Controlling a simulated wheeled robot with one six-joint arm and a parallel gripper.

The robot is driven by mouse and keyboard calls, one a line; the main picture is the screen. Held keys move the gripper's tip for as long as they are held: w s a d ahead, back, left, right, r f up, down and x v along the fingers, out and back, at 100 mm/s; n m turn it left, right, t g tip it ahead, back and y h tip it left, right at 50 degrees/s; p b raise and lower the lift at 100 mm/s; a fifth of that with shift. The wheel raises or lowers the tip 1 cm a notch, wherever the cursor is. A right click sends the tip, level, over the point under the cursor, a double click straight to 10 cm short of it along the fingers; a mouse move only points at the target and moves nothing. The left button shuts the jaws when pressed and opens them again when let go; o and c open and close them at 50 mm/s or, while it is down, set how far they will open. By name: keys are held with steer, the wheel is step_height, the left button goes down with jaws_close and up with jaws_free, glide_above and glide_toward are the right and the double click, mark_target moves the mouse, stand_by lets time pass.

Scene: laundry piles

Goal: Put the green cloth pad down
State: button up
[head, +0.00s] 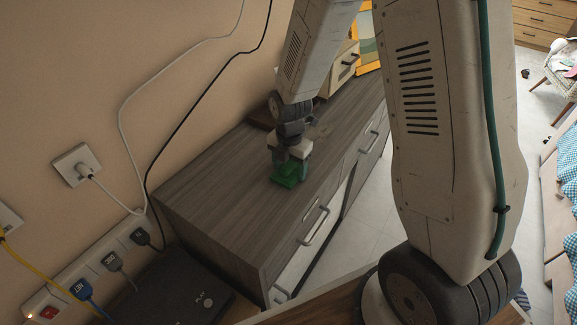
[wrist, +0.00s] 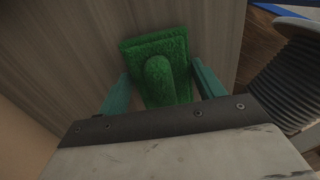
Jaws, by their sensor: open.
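The green cloth pad (head: 286,181) lies on the grey-brown wooden top of a low cabinet (head: 215,185). In the wrist view the pad (wrist: 158,60) is a fuzzy, layered square with a raised roll along its middle, resting on the wood surface. My gripper (head: 290,172) is right above and around the pad, pointing down. In the wrist view its two teal fingers (wrist: 160,88) stand apart, one on each side of the roll, with gaps visible between them and it. Part of the pad is hidden behind the gripper body.
The cabinet top is clear to the left of the pad. A small drawer box (head: 343,66) stands at the back of the cabinet. Cables hang along the wall at left, above a black box (head: 165,297). A bed (head: 566,165) with blue checked cloth is at far right.

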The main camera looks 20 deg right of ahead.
mark_target(291, 162)
step_height(291, 162, up, 11)
steer(key=shift+s+d+r, duration=0.1)
steer(key=s+d+r+m, duration=0.2)
steer(key=s+r+m, duration=1.1)
steer(key=s+d+r+m+t, duration=0.1)
steer(key=s+r+m, duration=0.2)
steer(key=s+m, duration=0.8)
steer(key=shift+s+r+m, duration=0.35)
steer(key=shift+s+m, duration=0.05)
steer(key=shift+s, duration=0.2)
